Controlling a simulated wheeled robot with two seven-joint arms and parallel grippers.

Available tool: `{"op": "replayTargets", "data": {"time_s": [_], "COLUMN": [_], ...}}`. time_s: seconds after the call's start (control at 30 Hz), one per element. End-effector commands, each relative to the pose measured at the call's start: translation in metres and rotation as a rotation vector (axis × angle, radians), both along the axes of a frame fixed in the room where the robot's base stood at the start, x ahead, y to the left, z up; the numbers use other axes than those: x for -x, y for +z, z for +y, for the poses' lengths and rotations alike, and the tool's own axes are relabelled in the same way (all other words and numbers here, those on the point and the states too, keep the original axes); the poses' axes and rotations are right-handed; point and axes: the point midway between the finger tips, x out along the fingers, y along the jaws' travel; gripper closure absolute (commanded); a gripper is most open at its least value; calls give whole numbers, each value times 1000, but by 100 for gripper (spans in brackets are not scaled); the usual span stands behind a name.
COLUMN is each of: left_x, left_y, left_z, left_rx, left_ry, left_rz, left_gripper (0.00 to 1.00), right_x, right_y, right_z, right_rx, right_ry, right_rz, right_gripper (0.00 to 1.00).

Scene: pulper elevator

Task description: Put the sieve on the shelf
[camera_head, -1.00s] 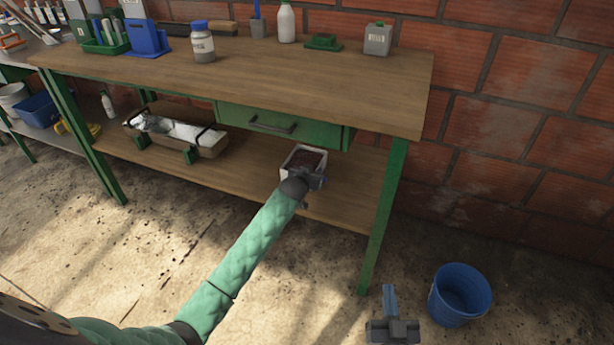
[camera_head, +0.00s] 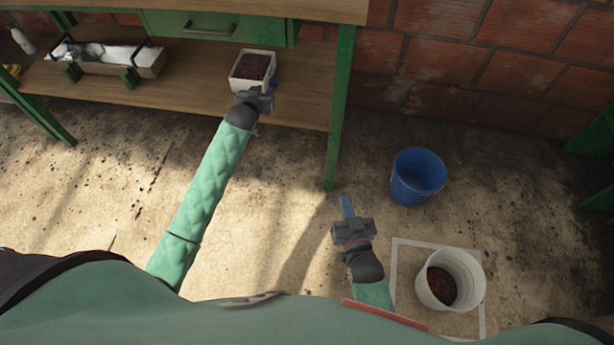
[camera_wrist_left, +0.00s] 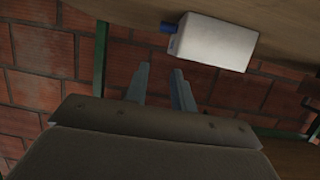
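A white box (camera_head: 236,83) filled with dark red beans rests on the lower wooden shelf (camera_head: 190,98) under the bench, at the front edge. A small blue piece sticks out beside it, also visible in the left wrist view at the end of the white box (camera_wrist_left: 215,42). I cannot tell for certain whether this box is the sieve. My left gripper (camera_head: 262,92) is just in front of the box. In the left wrist view its two fingers are apart and empty, with the box beyond the tips. My right gripper (camera_head: 346,205) hangs over the floor; its finger gap cannot be made out.
A blue bucket (camera_head: 417,178) stands on the floor right of the bench leg (camera_head: 341,110). A white bucket (camera_head: 462,270) with dark red beans stands inside a marked floor square. A long tray (camera_head: 145,62) sits at the left of the shelf. A green drawer (camera_head: 215,28) hangs above.

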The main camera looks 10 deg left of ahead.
Motion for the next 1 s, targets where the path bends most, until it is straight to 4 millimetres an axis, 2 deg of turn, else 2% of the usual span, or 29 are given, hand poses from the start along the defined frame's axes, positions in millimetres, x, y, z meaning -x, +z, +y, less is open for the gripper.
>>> {"op": "replayTargets", "data": {"time_s": [0.03, 0.1, 0.3, 0.5, 0.7, 0.83, 1.0], "left_x": [19, 44, 125, 208, 281, 312, 328], "left_y": [-15, -30, -63, -77, -75, -70, -65], "left_z": [-15, -38, -99, -151, -190, -203, -211], "left_rx": [7, 17, 55, 106, 157, 177, 189], "left_ry": [-23, -58, -146, -203, -226, -227, -226], "left_rz": [1, -10, -55, -108, -164, -191, -209], "left_gripper": [75, 75, 75, 75, 75, 75, 75], "right_x": [0, 0, 0, 0, 0, 0, 0], "right_y": [0, 0, 0, 1, 1, 1, 1], "right_z": [0, 0, 0, 0, 0, 0, 0], "right_rx": [0, 0, 0, 0, -1, 0, 0], "right_ry": [0, 0, 1, 0, 0, 0, 0], "right_rz": [0, -1, -1, -1, -2, -1, -1], "right_gripper": [100, 100, 100, 100, 100, 100, 100]}}
